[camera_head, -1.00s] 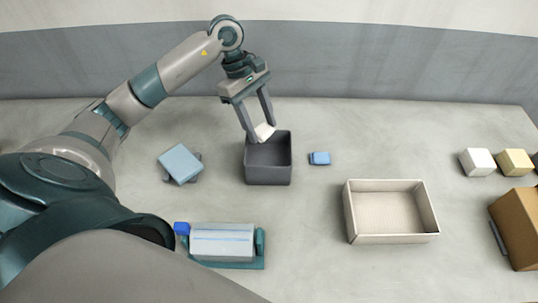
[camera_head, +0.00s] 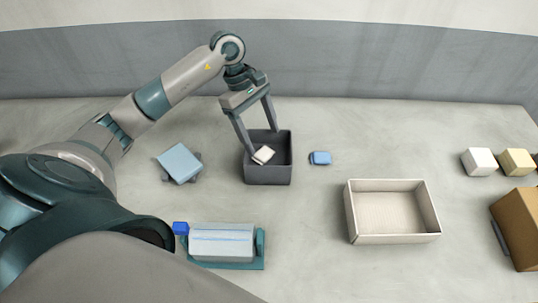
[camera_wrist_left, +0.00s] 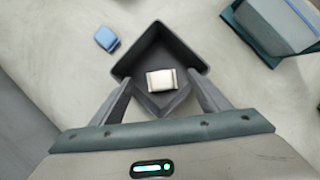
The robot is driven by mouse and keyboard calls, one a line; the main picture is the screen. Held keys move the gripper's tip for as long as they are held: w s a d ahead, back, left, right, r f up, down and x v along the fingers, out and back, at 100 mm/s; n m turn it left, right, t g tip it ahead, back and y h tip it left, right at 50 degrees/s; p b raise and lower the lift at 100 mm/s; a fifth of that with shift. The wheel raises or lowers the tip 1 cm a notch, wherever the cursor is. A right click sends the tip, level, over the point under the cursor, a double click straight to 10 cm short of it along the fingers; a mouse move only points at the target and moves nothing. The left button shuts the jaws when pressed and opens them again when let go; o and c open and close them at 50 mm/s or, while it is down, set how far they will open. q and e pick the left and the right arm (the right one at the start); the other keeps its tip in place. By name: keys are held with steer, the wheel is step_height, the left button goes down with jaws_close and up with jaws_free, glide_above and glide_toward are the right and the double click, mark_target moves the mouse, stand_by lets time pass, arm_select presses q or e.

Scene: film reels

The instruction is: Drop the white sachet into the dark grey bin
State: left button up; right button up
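The white sachet (camera_head: 263,154) is inside the dark grey bin (camera_head: 268,176), within its walls. In the left wrist view the sachet (camera_wrist_left: 160,79) shows between my fingers, with a gap on each side, over the floor of the bin (camera_wrist_left: 187,41). I cannot tell whether it touches the floor. My left gripper (camera_head: 263,141) points down at the bin, fingers spread and fingertips at or just inside its opening. It is open and holds nothing. My right gripper is in neither view.
A small blue item (camera_head: 320,158) lies right of the bin, and a light blue box (camera_head: 180,162) left of it. A white-and-blue package on a teal holder (camera_head: 222,243) is in front. An empty cream tray (camera_head: 393,240), small blocks (camera_head: 479,161) and a brown box (camera_head: 518,226) stand right.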

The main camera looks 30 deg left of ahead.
arm_select(q)
steer(key=shift+a+r, duration=0.2)
steer(key=shift+r, duration=0.2)
steer(key=b+v, duration=0.5)
steer(key=v, duration=1.1)
steer(key=shift+r, duration=0.25)
steer(key=shift+a, duration=0.1)
